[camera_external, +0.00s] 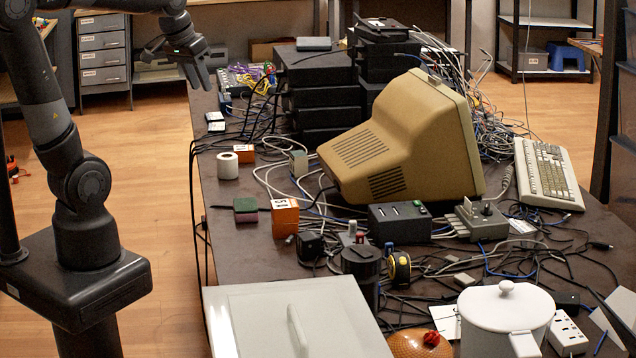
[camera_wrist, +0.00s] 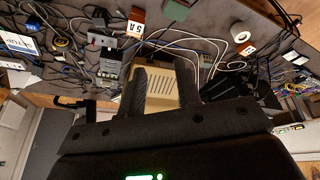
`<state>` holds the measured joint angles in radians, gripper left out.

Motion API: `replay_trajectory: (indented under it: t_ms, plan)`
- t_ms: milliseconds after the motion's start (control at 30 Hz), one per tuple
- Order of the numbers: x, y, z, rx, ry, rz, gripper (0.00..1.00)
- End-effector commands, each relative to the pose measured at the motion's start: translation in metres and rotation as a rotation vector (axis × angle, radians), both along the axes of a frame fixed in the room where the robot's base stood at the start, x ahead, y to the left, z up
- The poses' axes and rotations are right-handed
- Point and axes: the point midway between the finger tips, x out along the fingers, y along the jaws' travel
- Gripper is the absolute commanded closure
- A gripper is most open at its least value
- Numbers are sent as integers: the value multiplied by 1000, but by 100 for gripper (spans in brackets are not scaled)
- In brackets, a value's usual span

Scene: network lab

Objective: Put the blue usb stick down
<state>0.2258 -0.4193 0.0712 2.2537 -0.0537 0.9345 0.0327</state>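My gripper (camera_external: 195,80) hangs in the air over the far left end of the dark table (camera_external: 238,265), left of the stacked black boxes. In the wrist view its two dark fingers (camera_wrist: 162,68) stand apart. The beige monitor shows through the gap between them, and I see nothing held there. I cannot make out a blue usb stick in either view. A small blue item (camera_external: 225,102) sits at the table's far left edge below my gripper, too small to identify.
The beige monitor (camera_external: 408,145) fills the table's middle, with black boxes (camera_external: 318,90) behind it. Cables spread over much of the top. A white roll (camera_external: 227,166) and orange box (camera_external: 285,218) stand left. A white pot (camera_external: 507,318) and pale lidded box (camera_external: 255,310) are in front.

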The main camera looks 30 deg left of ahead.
Motion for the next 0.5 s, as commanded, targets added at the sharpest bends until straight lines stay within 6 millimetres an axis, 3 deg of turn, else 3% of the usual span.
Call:
replay_trajectory:
  t_ms: [33,200,333,500]
  plan:
    - [-16,13,0,5,-23,32,69]
    - [-59,41,-8,29,-81,113,69]
    - [-80,52,-16,47,-109,156,69]
    - [-91,58,-22,58,-124,181,69]
